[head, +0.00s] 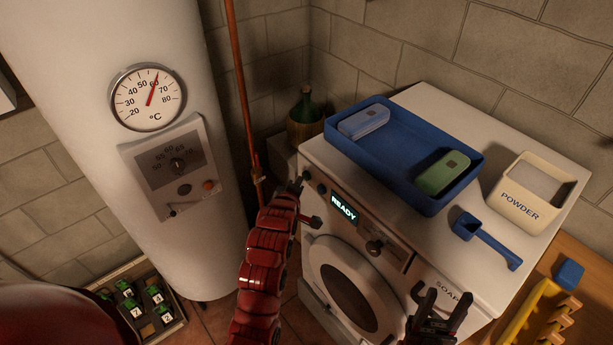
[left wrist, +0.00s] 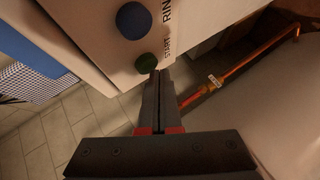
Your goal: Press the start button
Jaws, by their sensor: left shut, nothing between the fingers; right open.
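The white washing machine (head: 405,265) has a lit display (head: 344,207) reading "READY". In the left wrist view, a round dark green button (left wrist: 146,63) beside the word "START" sits on its front panel, below a blue button (left wrist: 133,20). My left gripper (head: 296,186) is shut and empty at the panel's upper left corner. In the left wrist view its fingertips (left wrist: 158,74) are right by the green button's edge; I cannot tell whether they touch it. My right gripper (head: 437,302) is open and empty in front of the machine's lower right side.
A blue tray (head: 385,172) with two cases, a powder box (head: 532,194) and a blue scoop (head: 485,238) are on top of the machine. A white boiler (head: 130,50) and a copper pipe (head: 240,90) stand left. A knob (head: 374,247) protrudes from the panel.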

